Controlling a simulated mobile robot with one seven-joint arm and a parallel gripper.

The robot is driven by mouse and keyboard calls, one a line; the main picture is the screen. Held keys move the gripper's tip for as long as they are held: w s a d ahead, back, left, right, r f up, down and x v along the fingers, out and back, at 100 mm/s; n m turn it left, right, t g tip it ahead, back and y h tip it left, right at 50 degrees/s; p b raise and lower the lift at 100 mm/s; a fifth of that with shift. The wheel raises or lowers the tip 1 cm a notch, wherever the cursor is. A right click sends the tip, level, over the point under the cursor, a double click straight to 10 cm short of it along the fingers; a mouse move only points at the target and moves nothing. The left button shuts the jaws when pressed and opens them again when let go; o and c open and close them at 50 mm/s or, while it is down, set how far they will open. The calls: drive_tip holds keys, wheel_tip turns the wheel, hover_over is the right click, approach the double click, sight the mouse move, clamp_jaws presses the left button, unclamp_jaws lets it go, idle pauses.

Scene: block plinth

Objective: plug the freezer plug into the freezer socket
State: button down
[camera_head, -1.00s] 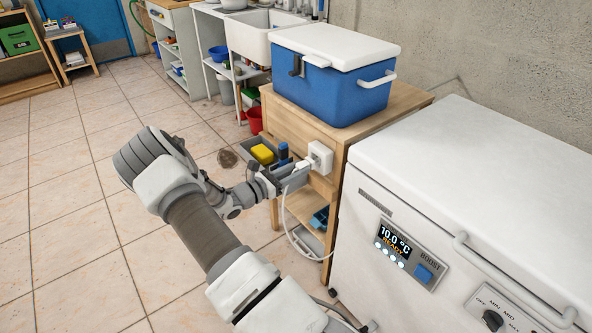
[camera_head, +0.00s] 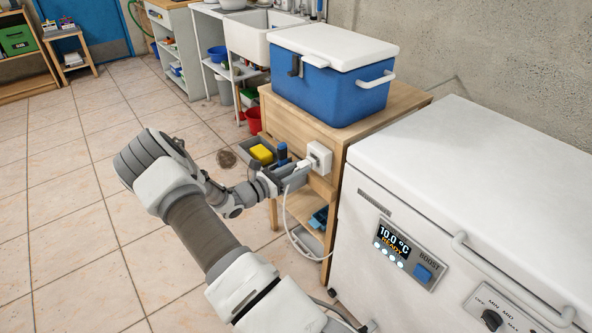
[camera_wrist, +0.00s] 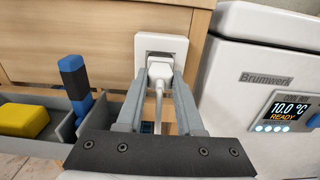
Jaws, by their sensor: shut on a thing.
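My gripper (camera_wrist: 159,95) is shut on the white freezer plug (camera_wrist: 160,68), with one grey finger on each side of it. The plug is right at the face of the white square freezer socket (camera_wrist: 174,45) on the side of the wooden bench. I cannot tell whether the pins are fully in. In the head view my gripper (camera_head: 298,170) points right at the socket (camera_head: 319,156), and the plug is partly hidden by the fingers. The white cable (camera_head: 292,235) hangs from the plug in a loop. The white chest freezer (camera_head: 375,190) stands to the right, its display reading 10.0 °C READY.
A grey tray (camera_wrist: 52,145) with a yellow block (camera_wrist: 24,119) and a blue-and-dark upright thing (camera_wrist: 75,80) is left of my gripper. A blue cooler (camera_head: 330,90) stands on the wooden bench (camera_head: 408,110).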

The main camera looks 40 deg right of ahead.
drive_tip(key=shift+s+d, duration=0.1)
drive_tip(key=shift+d, duration=0.95)
unclamp_jaws()
drive_tip(key=shift+a, duration=0.1)
drive_tip(key=shift+w+a+p, duration=0.15)
drive_tip(key=shift+a+p, duration=0.05)
drive_tip(key=shift+a, duration=1)
drive_tip(key=shift+w+a+p, duration=0.1)
drive_tip(key=shift+a+p, duration=0.1)
drive_tip(key=shift+a, duration=1)
